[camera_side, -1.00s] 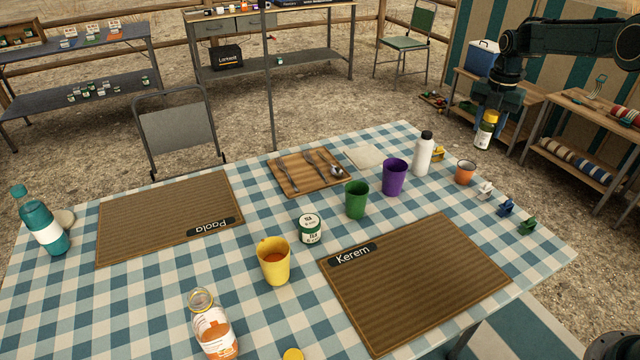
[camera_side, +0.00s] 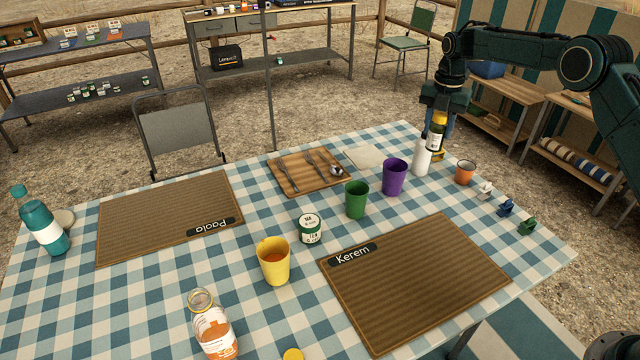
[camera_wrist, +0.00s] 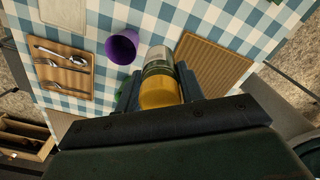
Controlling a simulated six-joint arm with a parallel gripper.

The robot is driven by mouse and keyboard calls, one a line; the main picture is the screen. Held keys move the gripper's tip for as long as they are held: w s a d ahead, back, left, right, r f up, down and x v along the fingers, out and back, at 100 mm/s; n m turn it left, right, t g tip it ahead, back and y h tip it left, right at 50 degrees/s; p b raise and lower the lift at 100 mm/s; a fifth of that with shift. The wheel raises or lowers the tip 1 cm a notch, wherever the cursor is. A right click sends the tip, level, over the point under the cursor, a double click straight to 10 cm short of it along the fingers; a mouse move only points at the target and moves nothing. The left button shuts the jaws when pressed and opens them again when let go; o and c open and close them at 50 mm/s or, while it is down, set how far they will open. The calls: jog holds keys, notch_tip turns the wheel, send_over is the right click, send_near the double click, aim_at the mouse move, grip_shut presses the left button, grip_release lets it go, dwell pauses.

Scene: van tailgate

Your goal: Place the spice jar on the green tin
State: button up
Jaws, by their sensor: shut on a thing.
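The spice jar (camera_side: 436,137) has a yellow lid, a white label and dark contents. In the wrist view the jar (camera_wrist: 160,80) sits between the two fingers (camera_wrist: 160,88), lid toward the camera. The green tin (camera_side: 310,230) is a short round tin with a white label and pale top. It stands mid-table, left of and nearer than my gripper, with nothing on top. I cannot make it out in the wrist view.
Between jar and tin stand a purple cup (camera_side: 394,177) and a green cup (camera_side: 356,199). A yellow mug (camera_side: 273,261) is near the tin. A cutlery board (camera_side: 285,186) lies behind; the Kerem mat (camera_side: 420,285) is flat and bare.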

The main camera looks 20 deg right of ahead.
jog(key=w+a+f+n, duration=0.1)
jog(key=w+a, duration=0.1)
jog(key=a, duration=0.6)
jog(key=w+a+f+n, duration=0.1)
jog(key=w+a, duration=0.1)
jog(key=a, duration=0.6)
jog(key=n, duration=0.3)
send_near(309, 221)
jog(key=shift+f, duration=1.3)
jog(key=o, duration=1)
jog(key=shift+f, duration=0.1)
jog(key=shift+o, duration=0.2)
notch_tip(309, 221, up, 12)
